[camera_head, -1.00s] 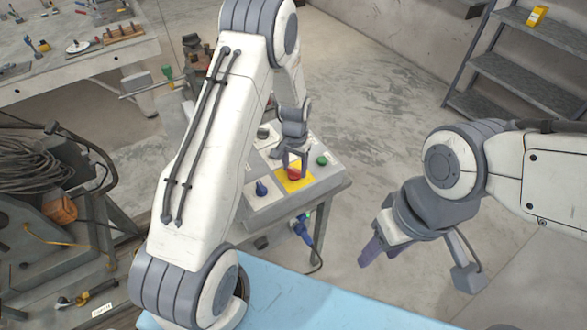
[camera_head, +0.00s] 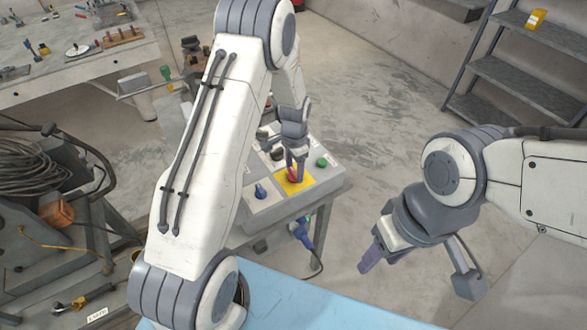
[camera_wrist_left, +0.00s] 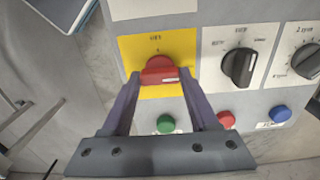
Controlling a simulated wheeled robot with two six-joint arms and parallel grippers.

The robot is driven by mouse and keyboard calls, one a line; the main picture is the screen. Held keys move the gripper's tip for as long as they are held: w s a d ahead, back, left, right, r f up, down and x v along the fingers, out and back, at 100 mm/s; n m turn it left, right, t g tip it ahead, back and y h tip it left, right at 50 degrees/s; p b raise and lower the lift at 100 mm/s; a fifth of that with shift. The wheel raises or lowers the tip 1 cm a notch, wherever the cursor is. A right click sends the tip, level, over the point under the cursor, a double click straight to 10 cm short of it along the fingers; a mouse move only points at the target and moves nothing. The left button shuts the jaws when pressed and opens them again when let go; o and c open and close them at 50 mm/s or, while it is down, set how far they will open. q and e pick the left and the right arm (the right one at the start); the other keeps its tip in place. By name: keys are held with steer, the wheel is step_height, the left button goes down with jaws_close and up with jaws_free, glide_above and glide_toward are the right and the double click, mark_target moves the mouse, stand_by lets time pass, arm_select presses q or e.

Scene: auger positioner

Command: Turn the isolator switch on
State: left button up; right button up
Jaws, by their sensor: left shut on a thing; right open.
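The isolator switch is a red knob (camera_head: 292,174) on a yellow plate (camera_head: 303,185) on top of a grey control box. In the left wrist view the red knob (camera_wrist_left: 158,72) and yellow plate (camera_wrist_left: 180,46) show near the top middle. My left gripper (camera_head: 295,168) points down at the knob, with its fingers (camera_wrist_left: 158,84) on either side of it, shut on it. The fingers partly hide the knob in the head view. The plate's markings are too small to read. My right gripper (camera_head: 375,255) is open and empty, away to the right of the box.
The box also carries black rotary knobs (camera_wrist_left: 240,66), a green button (camera_wrist_left: 167,124), a red button (camera_wrist_left: 227,119) and a blue button (camera_wrist_left: 280,113). A blue surface (camera_head: 300,305) lies in front. Shelves (camera_head: 520,75) stand at the back right.

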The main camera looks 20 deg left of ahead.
mark_target(294, 171)
arm_select(q)
steer(key=shift+w+r, duration=0.15)
steer(key=o, duration=1.4)
steer(key=shift+a, duration=0.1)
steer(key=shift+c, duration=0.2)
step_height(294, 171, up, 10)
steer(key=b, duration=0.2)
steer(key=shift+r, duration=0.2)
